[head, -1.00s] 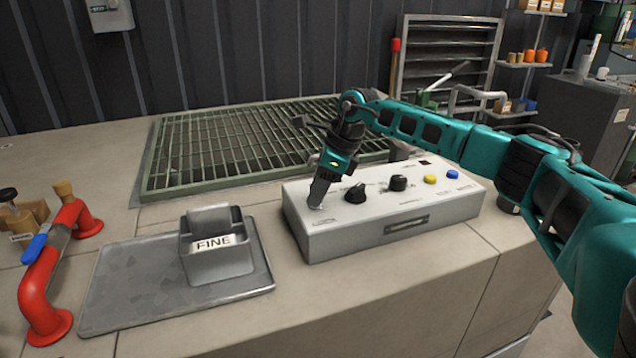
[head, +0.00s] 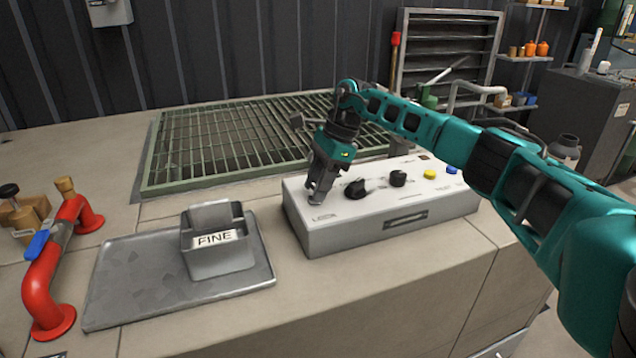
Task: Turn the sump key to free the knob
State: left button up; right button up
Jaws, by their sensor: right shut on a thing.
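A white control box (head: 360,230) sits on the counter. Its top carries a lock marked "LOCK" near the left end, two black knobs, a yellow button (head: 430,174) and a blue button (head: 452,170). My right gripper (head: 316,196) points down at the lock end of the box and is shut on the sump key there. The key is mostly hidden by the fingers, so its angle cannot be told. The left black knob (head: 357,188) is just right of the fingers; the other black knob (head: 398,179) is further right. My left gripper is not in view.
A grey tray (head: 130,290) with a bin marked "FINE" (head: 217,258) lies left of the box. A red pipe with a blue lever (head: 38,244) is at far left. A green grating (head: 215,160) lies behind. The counter's front is clear.

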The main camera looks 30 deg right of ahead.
jog(key=o, duration=1)
jog(key=shift+o, duration=0.2)
jog(key=shift+r, duration=0.15)
pick_arm(q)
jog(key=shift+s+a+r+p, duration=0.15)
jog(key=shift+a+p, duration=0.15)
jog(key=shift+p, duration=0.25)
pick_arm(e)
jog(key=v, duration=1.2)
jog(key=shift+d+r, duration=0.15)
jog(key=shift+r, duration=0.15)
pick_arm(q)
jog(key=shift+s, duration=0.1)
pick_arm(e)
jog(key=shift+s+f, duration=0.1)
